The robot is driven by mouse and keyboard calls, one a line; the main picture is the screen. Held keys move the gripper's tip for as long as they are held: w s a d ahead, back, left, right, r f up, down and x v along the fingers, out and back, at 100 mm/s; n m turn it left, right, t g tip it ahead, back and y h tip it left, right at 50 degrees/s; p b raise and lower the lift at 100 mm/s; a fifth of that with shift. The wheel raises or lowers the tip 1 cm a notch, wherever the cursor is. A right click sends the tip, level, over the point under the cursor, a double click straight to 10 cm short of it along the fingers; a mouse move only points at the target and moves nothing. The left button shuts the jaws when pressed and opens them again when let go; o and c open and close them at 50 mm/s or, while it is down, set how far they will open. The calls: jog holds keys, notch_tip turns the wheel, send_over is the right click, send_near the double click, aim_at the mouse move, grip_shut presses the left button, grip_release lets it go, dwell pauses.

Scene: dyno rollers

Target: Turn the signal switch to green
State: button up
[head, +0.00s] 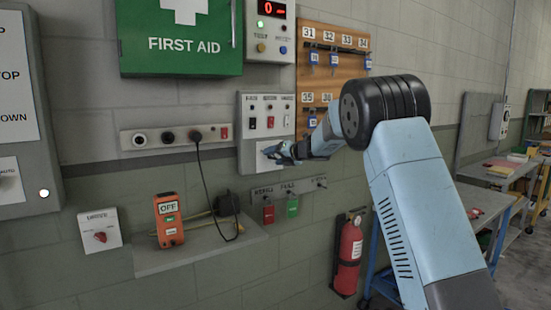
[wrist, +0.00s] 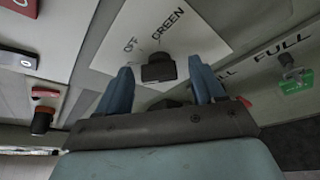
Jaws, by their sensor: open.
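The signal switch is a black knob (wrist: 158,70) on a white plate (wrist: 112,52) marked OFF and GREEN in the wrist view. Which mark the knob points to, I cannot tell. My gripper (wrist: 163,78) is open, with one blue finger on each side of the knob. Small gaps seem to show between fingers and knob; contact is unclear. In the head view my gripper (head: 274,152) is in front of the lower part of the grey switch box (head: 247,104), at its white plate (head: 262,146). It hides the knob there.
Above the plate are several small switches. Below it is a hook rail (head: 303,190) with a red tag (head: 268,213) and a green tag (head: 293,207). A socket strip (head: 150,137) is at left. A shelf (head: 190,254) and a fire extinguisher (head: 349,255) are lower down.

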jog(key=c, duration=1.1)
jog(key=shift+o, duration=0.2)
jog(key=shift+d, duration=0.1)
jog(key=shift+f, duration=0.1)
jog(key=m+y, duration=0.1)
jog(key=m, duration=0.3)
jog(key=f+m+t+y, duration=0.1)
jog(key=m+y, duration=0.1)
jog(key=m, duration=0.3)
jog(key=m+t+y, duration=0.1)
jog(key=m+y, duration=0.1)
jog(key=m, duration=0.3)
jog(key=shift+w+d+f, duration=0.15)
jog(key=shift+d+f, duration=0.05)
jog(key=shift+d, duration=0.1)
jog(key=shift+a+f+m+t, duration=0.1)
jog(key=shift+m+t, duration=1.1)
jog(key=shift+m, duration=1.3)
